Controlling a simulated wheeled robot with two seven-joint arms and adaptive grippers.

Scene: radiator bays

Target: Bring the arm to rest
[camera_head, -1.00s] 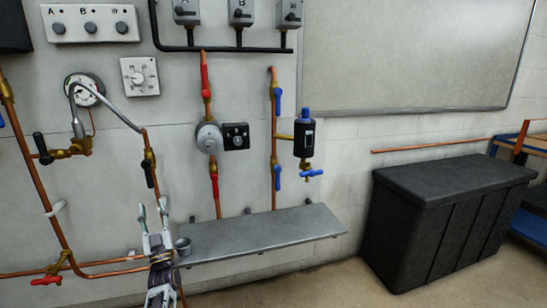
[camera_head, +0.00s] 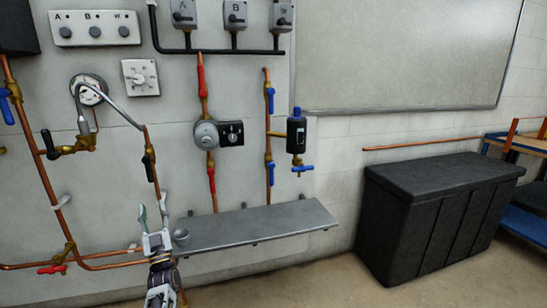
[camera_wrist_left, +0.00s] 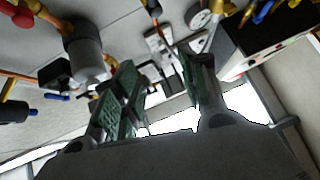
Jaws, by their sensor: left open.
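My left gripper (camera_head: 153,219) is at the lower left of the head view, in front of the pipe wall and by the left end of a grey shelf (camera_head: 250,226). Its fingers point up and stand apart, with nothing between them. In the left wrist view its two green-padded fingers (camera_wrist_left: 160,95) are spread with a clear gap. My right gripper shows in neither view.
Copper pipes with a red-handled valve (camera_head: 52,269) run left of the gripper. A gauge (camera_head: 88,91) and a black-handled valve (camera_head: 149,168) are above it. A black chest (camera_head: 435,215) stands on the floor at right. The floor between shelf and chest is clear.

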